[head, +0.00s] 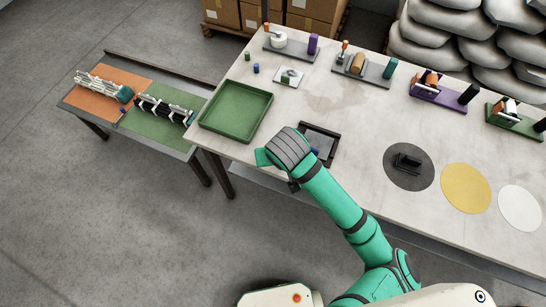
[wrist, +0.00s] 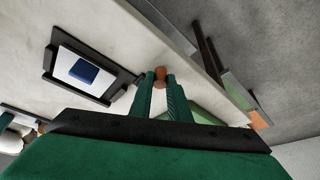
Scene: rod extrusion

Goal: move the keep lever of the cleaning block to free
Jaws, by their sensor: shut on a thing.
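In the wrist view, my gripper (wrist: 160,86) has its two green fingers closed around an orange-brown knob (wrist: 160,73). The knob sits close to the end of a thin dark bar (wrist: 127,90) beside a black-framed holder (wrist: 62,82); this looks like the keep lever. In the holder lies a pale plate with a dark blue block (wrist: 84,71), likely the cleaning block. In the head view, my arm covers the knob, the fingers and part of the black frame (head: 335,131). The lever's exact setting cannot be told.
A green tray (head: 266,98) stands left of the frame on the pale table. Grey, yellow (head: 466,188) and white discs lie to the right; a black piece stands on the grey disc (head: 398,181). Several fixtures line the back. A lower side table (head: 195,139) is at left.

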